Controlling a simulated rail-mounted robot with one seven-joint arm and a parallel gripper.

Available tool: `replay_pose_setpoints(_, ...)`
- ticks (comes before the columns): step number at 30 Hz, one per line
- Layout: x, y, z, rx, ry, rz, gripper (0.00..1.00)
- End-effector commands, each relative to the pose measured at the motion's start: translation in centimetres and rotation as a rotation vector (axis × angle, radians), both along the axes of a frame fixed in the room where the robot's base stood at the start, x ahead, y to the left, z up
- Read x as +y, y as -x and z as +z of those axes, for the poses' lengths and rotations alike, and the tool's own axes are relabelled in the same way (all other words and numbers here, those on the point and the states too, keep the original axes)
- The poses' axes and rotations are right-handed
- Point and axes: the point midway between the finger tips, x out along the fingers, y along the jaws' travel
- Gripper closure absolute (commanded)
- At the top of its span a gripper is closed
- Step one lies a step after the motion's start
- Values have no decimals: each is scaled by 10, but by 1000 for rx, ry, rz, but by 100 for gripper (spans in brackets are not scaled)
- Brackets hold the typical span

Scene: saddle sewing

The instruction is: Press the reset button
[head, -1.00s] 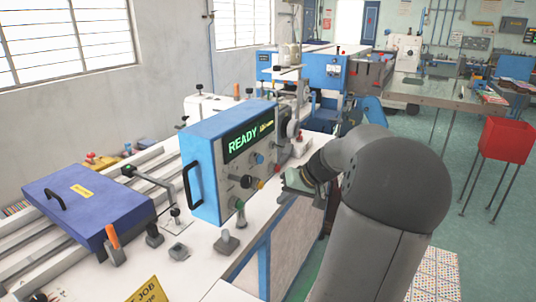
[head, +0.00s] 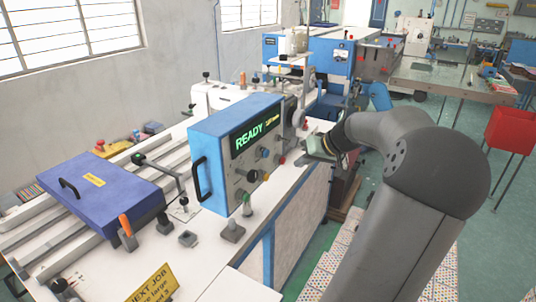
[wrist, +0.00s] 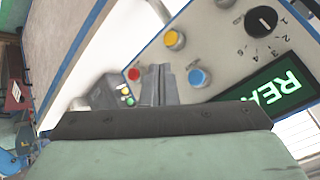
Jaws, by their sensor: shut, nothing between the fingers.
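The blue control box (head: 210,150) stands on the white bench, its screen (head: 257,137) reading READY. Its face carries a blue button (head: 264,153), a red button (head: 282,160), a yellow button (head: 265,175) and a black dial. In the wrist view the blue button (wrist: 199,77) is just right of my fingers, the red button (wrist: 134,74) left and the yellow button (wrist: 174,39) beyond. I cannot read which is the reset button. My gripper (head: 310,146) is shut and empty beside the box's right end. In the wrist view its fingertips (wrist: 158,68) overlap the panel; contact cannot be told.
A small box (wrist: 110,94) with coloured buttons sits left of my fingers in the wrist view. A purple-blue case (head: 100,190) and clamps lie on the bench's left. A sewing machine and a blue cabinet (head: 335,62) stand behind. The aisle floor is right of the bench.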

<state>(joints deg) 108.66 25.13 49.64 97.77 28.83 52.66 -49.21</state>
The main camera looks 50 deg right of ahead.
Motion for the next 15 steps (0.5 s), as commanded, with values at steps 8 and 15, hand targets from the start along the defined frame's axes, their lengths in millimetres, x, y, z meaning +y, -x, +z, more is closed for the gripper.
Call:
replay_pose_setpoints(8, 9, -40, 1, -1, -1, 2, 100)
replay_pose_setpoints(15, 14, -64, 0, -1, 0, 1, 100)
